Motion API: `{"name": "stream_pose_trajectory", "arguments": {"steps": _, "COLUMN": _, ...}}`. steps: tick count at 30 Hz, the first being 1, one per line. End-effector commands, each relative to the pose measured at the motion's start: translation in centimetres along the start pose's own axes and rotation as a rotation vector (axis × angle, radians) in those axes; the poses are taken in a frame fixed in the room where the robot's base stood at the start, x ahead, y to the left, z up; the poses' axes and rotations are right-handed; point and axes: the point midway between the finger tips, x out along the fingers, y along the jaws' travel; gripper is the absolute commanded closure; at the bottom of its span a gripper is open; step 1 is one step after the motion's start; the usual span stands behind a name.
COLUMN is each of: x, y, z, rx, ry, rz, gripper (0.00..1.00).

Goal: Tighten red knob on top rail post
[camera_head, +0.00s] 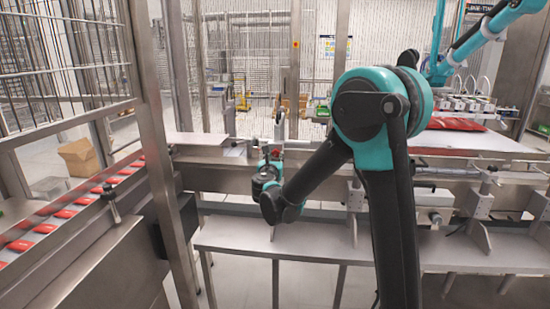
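My arm reaches from the right down to the middle of the picture, and its wrist bends up and away at the conveyor's near edge. My gripper (279,128) is small and partly hidden behind the wrist, near the rail at the conveyor's left end. I cannot tell whether it is open or shut. Metal rail posts stand along the conveyor, one right of my arm (487,183).
A metal conveyor (225,178) runs across behind my wrist, with a steel shelf (320,236) in front. Red packs (66,213) lie on a slanted belt at left beside a steel frame post (158,130). A teal picker arm (494,24) stands over a red pack (455,124) at right.

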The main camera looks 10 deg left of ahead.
Motion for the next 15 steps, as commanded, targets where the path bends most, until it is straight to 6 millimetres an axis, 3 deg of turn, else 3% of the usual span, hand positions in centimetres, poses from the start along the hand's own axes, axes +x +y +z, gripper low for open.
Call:
{"name": "stream_pose_trajectory", "arguments": {"steps": 4, "x": -0.01, "y": -0.01, "z": 0.00, "rx": 0.000, "ry": 0.000, "rz": 0.000, "gripper": 1.00}}
{"name": "stream_pose_trajectory", "arguments": {"steps": 15, "x": -0.02, "y": 0.01, "z": 0.00, "rx": 0.072, "ry": 0.000, "rz": 0.000, "gripper": 1.00}}
